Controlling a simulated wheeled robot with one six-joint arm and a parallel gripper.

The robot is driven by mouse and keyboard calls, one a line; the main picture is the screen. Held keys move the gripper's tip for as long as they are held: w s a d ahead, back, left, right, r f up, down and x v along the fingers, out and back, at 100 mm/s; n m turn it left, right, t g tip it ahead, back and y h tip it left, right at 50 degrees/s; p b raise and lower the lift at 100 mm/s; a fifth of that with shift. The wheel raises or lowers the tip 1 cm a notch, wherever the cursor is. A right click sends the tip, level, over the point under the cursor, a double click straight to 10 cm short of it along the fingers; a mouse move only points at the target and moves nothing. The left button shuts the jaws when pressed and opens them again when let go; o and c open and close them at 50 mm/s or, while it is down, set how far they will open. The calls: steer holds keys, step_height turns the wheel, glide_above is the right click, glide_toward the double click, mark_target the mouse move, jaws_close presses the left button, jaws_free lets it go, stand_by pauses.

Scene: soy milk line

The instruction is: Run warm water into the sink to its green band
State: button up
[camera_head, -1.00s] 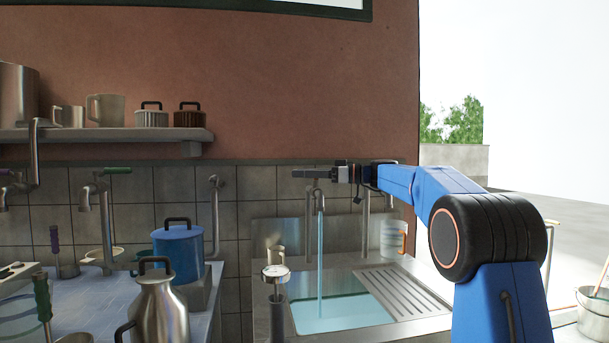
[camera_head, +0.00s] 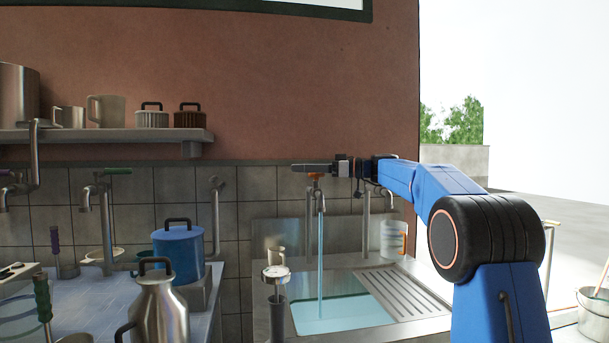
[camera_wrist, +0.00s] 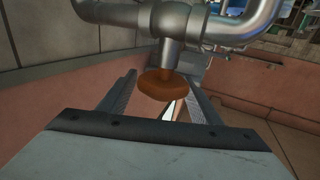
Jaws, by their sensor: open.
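The sink (camera_head: 440,312) is at the lower middle in the head view, with pale blue water (camera_head: 345,308) in its basin. A thin stream of water (camera_head: 320,255) runs from the tap (camera_head: 309,208) into it. I cannot make out a green band. The tap's orange knob (camera_head: 316,176) shows just under my gripper (camera_head: 305,168). In the wrist view the orange knob (camera_wrist: 168,84) appears between the two spread fingers of my gripper (camera_wrist: 160,95), below a metal pipe. My gripper is open and holds nothing; I cannot tell whether it touches the knob.
A dial on a post (camera_head: 275,271) stands at the sink's left front. A steel can (camera_head: 158,305) and blue pot (camera_head: 180,255) stand on the left counter.

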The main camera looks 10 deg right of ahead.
step_height(320, 180, up, 8)
stand_by(0.4)
stand_by(2.6)
